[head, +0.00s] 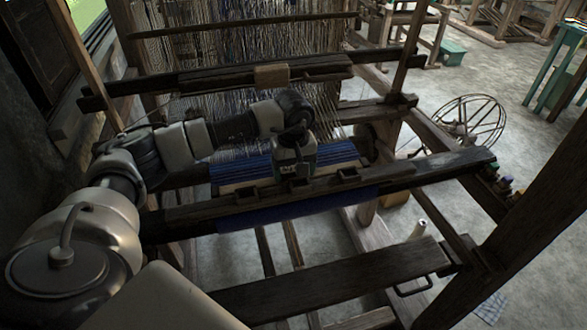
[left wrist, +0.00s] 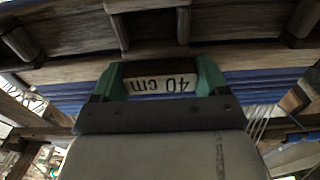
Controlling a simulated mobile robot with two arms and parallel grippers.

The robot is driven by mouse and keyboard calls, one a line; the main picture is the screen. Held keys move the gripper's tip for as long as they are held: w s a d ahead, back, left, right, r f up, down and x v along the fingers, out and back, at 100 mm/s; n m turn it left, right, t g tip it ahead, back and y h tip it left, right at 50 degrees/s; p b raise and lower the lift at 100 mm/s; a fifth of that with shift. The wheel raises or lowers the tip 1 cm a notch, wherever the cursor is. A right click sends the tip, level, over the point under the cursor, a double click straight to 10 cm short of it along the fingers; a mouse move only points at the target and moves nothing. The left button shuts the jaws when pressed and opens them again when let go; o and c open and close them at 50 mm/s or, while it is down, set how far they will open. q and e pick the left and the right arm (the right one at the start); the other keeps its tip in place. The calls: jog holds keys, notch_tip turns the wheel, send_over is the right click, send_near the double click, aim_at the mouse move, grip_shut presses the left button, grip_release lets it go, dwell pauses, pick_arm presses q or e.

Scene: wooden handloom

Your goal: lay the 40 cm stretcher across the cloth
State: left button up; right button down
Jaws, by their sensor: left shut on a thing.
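The stretcher (head: 240,184) shows as a pale wooden strip running along the width of the blue cloth (head: 232,170), just behind the loom's dark front beam. In the left wrist view, its white label (left wrist: 160,84) reads "40 cm" upside down. My left gripper (head: 296,172) points down over the middle of the cloth. Its green fingers (left wrist: 160,78) are shut on the stretcher's middle, one at each end of the label. Blue cloth (left wrist: 75,92) shows beside the strip. I cannot tell whether the stretcher touches the cloth. My right gripper is not in view.
The notched front beam (head: 230,204) lies close in front of my left gripper. A dark bar (head: 220,78) and hanging warp threads stand behind it. A bench plank (head: 330,280) is nearer me.

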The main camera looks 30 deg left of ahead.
pick_arm(q)
jog(key=shift+f, duration=0.15)
jog(key=o, duration=1)
jog(key=shift+r+b, duration=0.3)
jog(key=shift+r, duration=0.2)
notch_tip(320, 180, up, 10)
jog(key=shift+f+b, duration=0.1)
jog(key=shift+b, duration=0.8)
